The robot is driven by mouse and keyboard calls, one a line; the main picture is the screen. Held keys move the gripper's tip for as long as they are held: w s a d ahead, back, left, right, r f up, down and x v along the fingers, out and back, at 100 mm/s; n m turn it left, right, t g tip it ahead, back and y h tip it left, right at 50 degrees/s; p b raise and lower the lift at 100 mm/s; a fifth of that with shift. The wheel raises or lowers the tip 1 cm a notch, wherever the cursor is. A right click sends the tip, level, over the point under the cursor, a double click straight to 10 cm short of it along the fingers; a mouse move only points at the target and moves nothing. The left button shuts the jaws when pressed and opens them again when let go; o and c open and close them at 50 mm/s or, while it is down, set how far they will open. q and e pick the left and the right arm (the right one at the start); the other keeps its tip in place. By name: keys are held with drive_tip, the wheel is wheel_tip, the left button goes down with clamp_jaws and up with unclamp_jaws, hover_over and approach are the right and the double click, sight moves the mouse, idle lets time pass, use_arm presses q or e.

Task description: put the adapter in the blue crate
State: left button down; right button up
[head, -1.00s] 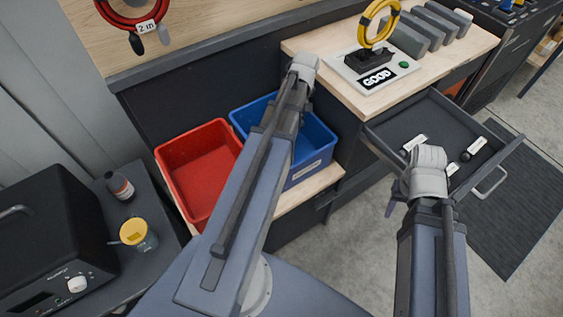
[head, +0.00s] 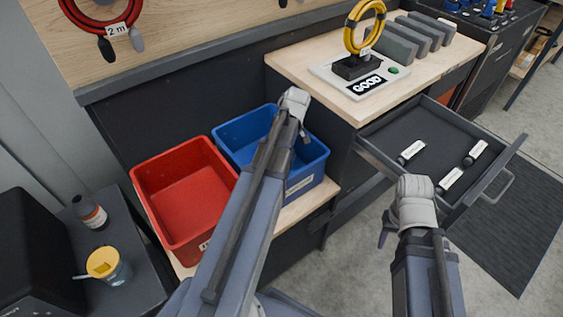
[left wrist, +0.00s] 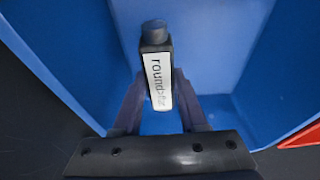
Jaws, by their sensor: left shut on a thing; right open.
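The adapter (left wrist: 155,60), a dark block with a round end and a white label starting "round", is between my left gripper's fingers (left wrist: 158,100). The left gripper (head: 304,134) is shut on it, above the blue crate (head: 308,173). The crate's blue walls and floor also fill much of the left wrist view (left wrist: 215,45). In the head view the held adapter is not clearly seen. My right gripper (head: 385,232) is open, in front of the open drawer.
A red crate (head: 185,190) stands left of the blue one. The open drawer (head: 432,130) holds three labelled dark adapters (head: 411,151). A tester with a "GOOD" display (head: 366,85) and a yellow cable coil (head: 363,28) are on the bench. A cup (head: 110,268) stands lower left.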

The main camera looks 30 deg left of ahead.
use_arm(q)
drive_tip(key=shift+f+b, duration=2.35)
drive_tip(key=shift+f, duration=0.6)
drive_tip(key=shift+f+b, duration=0.55)
drive_tip(key=shift+c, duration=2.2)
unclamp_jaws()
drive_tip(key=shift+r, duration=0.1)
drive_tip(key=shift+r, duration=0.1)
drive_tip(key=shift+r+p, duration=0.75)
drive_tip(key=shift+p, duration=0.2)
drive_tip(key=p+v, duration=1)
drive_tip(key=v, duration=0.1)
drive_tip(key=shift+d+r+p, duration=0.1)
drive_tip(key=shift+p, duration=0.3)
